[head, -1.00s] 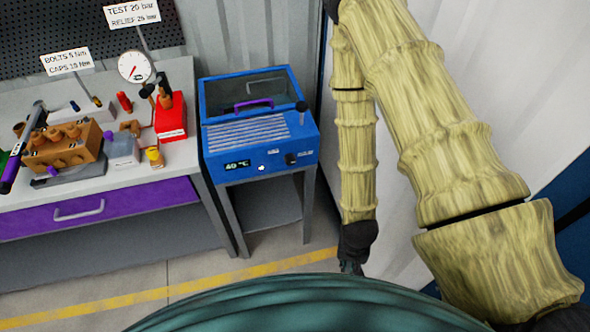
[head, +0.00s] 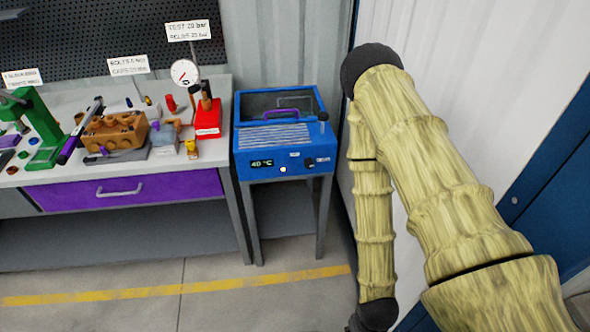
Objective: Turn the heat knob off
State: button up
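The blue heater box (head: 250,165) stands on a grey stand right of the workbench. The heat knob, a small black knob (head: 309,162), is at the right of its front panel; its pointer setting is too small to read.
The workbench (head: 70,262) at left has a purple drawer (head: 125,188) and carries a brown pump block (head: 115,130), a red block (head: 207,118) and a gauge (head: 185,72). The floor before the heater, crossed by a yellow line (head: 230,283), is clear. A pale wall is at right.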

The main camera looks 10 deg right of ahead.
aim_at(309, 162)
jog(key=u, duration=1.85)
jog(key=i, duration=1.25)
jog(key=z, duration=2.1)
